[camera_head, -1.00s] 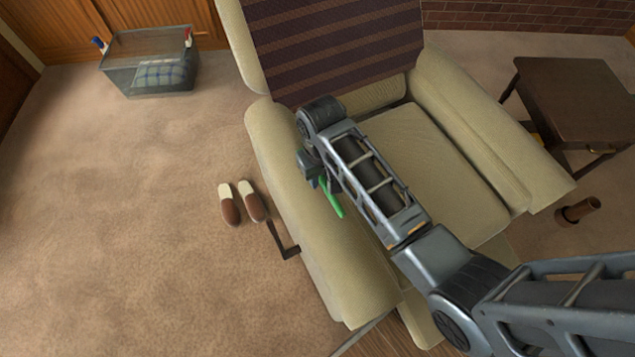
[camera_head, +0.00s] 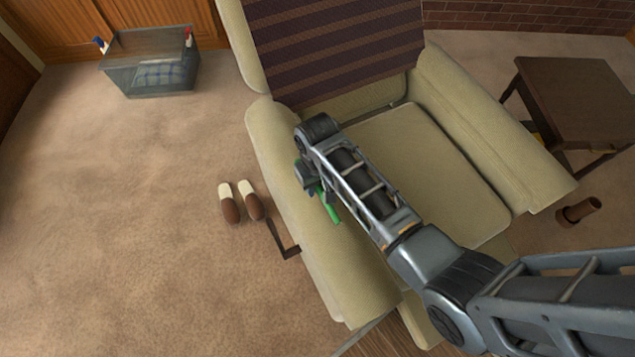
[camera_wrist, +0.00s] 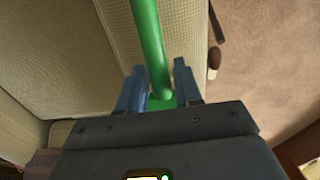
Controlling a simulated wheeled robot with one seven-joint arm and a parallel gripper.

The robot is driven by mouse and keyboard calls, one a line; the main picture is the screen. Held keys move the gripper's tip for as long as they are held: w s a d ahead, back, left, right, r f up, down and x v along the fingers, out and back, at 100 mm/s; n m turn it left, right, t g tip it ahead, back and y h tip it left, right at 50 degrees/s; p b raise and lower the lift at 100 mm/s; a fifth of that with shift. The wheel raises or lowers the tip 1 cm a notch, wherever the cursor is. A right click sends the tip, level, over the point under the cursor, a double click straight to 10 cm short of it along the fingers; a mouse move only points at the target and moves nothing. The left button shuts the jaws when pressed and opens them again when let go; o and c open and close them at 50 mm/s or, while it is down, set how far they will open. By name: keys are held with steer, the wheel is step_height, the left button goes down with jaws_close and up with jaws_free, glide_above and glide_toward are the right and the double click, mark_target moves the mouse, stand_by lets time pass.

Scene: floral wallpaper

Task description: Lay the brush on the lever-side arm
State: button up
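The green brush (camera_head: 329,207) shows beside my forearm, over the cream armrest on the lever side (camera_head: 345,262). Its far end is hidden by my gripper and arm. My gripper (camera_head: 312,184) is low over that armrest, partly behind my arm. I cannot tell whether the brush touches the armrest. The dark lever (camera_head: 285,243) sticks out from the armrest's outer side.
The recliner seat (camera_head: 430,165) is clear. Slippers (camera_head: 240,203) lie on the carpet left of the chair. A clear bin (camera_head: 150,75) stands at the back left. A dark side table (camera_head: 575,90) and a brown cylinder (camera_head: 578,210) are at the right.

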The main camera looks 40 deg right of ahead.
steer(key=o, duration=0.3)
step_height(320, 180, up, 12)
steer(key=shift+r+p, duration=0.25)
steer(key=shift+p, duration=0.15)
stand_by(0.4)
